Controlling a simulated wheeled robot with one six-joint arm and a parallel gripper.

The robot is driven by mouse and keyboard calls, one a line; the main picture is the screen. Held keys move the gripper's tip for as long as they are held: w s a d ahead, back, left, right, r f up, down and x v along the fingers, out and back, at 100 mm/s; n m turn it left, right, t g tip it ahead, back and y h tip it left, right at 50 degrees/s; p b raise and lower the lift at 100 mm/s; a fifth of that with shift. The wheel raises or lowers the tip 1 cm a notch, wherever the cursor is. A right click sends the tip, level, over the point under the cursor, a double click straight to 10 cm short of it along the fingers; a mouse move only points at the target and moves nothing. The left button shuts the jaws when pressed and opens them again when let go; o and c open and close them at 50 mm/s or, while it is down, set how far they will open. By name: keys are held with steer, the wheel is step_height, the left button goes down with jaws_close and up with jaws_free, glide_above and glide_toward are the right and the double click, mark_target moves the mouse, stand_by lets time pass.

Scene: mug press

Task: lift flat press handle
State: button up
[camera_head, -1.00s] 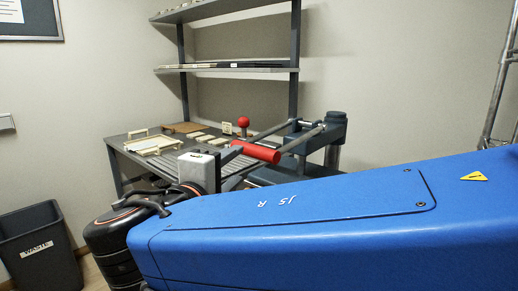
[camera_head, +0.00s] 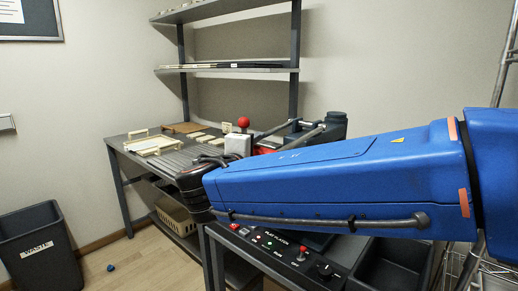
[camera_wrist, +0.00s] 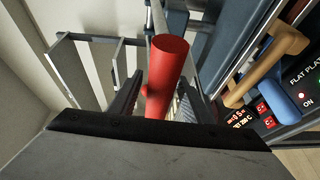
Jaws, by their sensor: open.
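The red press handle (camera_wrist: 168,72) is a thick cylinder in the wrist view. Its near end lies between the two jaws of my gripper (camera_wrist: 158,100), which stand apart on either side of it. Whether either jaw touches it is unclear.
A control panel (camera_head: 270,243) reading FLAT PLATEN is below my arm. A brown handle (camera_wrist: 272,65) lies right of the red one in the wrist view. The workbench (camera_head: 155,150) holds pale trays. A dark bin (camera_head: 42,248) stands at left; floor between is mostly clear.

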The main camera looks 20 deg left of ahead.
steer(key=shift+w, duration=0.85)
